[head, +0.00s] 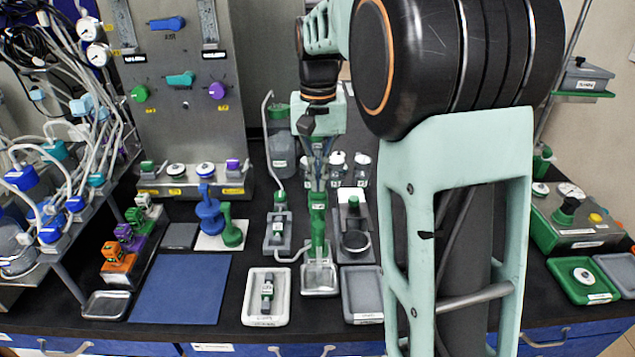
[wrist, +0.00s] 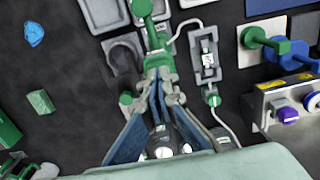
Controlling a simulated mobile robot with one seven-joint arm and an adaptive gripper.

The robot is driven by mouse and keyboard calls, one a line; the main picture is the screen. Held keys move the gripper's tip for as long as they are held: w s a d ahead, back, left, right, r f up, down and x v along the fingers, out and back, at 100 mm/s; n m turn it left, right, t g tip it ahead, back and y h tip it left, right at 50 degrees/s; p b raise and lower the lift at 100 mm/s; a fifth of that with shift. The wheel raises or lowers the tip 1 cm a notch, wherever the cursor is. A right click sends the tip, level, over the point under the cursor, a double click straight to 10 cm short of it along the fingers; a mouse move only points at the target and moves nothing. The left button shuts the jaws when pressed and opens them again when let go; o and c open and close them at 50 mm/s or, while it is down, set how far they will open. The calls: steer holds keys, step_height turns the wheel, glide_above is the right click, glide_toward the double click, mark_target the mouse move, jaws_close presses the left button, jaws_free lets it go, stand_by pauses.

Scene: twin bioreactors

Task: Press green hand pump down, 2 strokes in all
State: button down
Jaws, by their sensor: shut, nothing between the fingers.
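The green hand pump (head: 318,228) stands upright in the middle of the bench, behind a small metal tray (head: 320,290). In the wrist view the green pump (wrist: 154,42) shows just beyond the fingertips, with a round green end at the top edge. My gripper (head: 318,184) points down right above the pump's top; in the wrist view its fingers (wrist: 158,82) come together with nothing between them. The fingertips overlap the pump's upper end in both views. I cannot tell whether they touch it or how far down the pump is.
A grey holder with a green-capped device (head: 279,232) stands close left of the pump. A grey stand with a round cup (head: 355,243) stands close right. A white tray (head: 266,315) and a grey tray (head: 362,310) lie in front. The blue mat (head: 182,288) is clear.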

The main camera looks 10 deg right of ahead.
steer(key=shift+r+p, duration=2)
steer(key=shift+p, duration=0.1)
steer(key=shift+f, duration=0.2)
steer(key=shift+f+b, duration=1.25)
steer(key=shift+f, duration=0.6)
steer(key=shift+r+p, duration=1.95)
steer(key=shift+r, duration=0.1)
